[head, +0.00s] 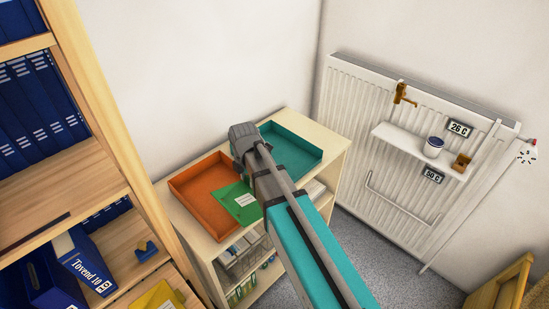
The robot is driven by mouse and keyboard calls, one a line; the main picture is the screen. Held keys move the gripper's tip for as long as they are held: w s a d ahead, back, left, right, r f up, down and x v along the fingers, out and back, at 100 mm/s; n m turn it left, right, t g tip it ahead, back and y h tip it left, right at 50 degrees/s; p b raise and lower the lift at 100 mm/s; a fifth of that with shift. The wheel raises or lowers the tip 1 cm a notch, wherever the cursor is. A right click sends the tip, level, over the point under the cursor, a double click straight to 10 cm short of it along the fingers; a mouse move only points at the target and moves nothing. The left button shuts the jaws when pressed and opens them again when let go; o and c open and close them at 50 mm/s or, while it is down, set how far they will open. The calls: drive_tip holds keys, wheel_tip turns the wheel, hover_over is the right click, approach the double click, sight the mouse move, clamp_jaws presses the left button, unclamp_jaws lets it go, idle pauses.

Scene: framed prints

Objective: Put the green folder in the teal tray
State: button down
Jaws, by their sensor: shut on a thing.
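The green folder (237,203) with a pale label shows at the front right part of the orange tray (187,199), overlapping its edge in the picture. Its right end passes behind my arm. My gripper (247,176) is at the folder's upper edge, shut on it; the fingertips are mostly hidden by my arm and wrist. I cannot tell whether the folder touches the tray. The teal tray (302,151) lies to the right of the orange tray on the same cabinet top, partly covered by my arm. It looks empty where it shows.
The pale cabinet (203,256) holds papers and folders on lower shelves. A wooden shelf (90,95) with blue binders (35,115) stands close on the left. A white radiator (350,115) with a small shelf (420,150) is on the right wall. Grey floor (385,250) is open below it.

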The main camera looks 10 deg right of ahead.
idle(0.3)
drive_tip(key=w+d+r+t+h+p, duration=0.1)
drive_tip(key=w+d+r+p, duration=0.3)
drive_tip(key=w+d, duration=0.5)
drive_tip(key=shift+w+d+r+t+h+p, duration=0.15)
drive_tip(key=shift+w+r+t+h+p, duration=0.25)
drive_tip(key=shift+w+r+h, duration=0.35)
drive_tip(key=shift+f, duration=0.1)
drive_tip(key=b, duration=0.9)
hover_over(275, 152)
wheel_tip(275, 152, down, 9)
drive_tip(key=shift+r, duration=0.1)
drive_tip(key=shift+d, duration=0.1)
